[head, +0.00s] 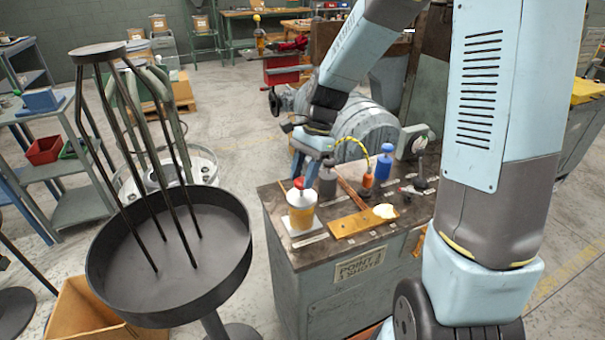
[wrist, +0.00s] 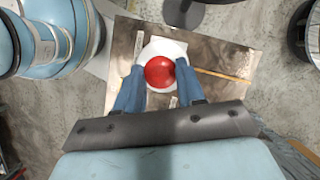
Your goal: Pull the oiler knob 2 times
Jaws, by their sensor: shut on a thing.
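The fingers hide the knob's sides.
A round black tray stand (head: 170,297) stands left. A grey machine is behind.

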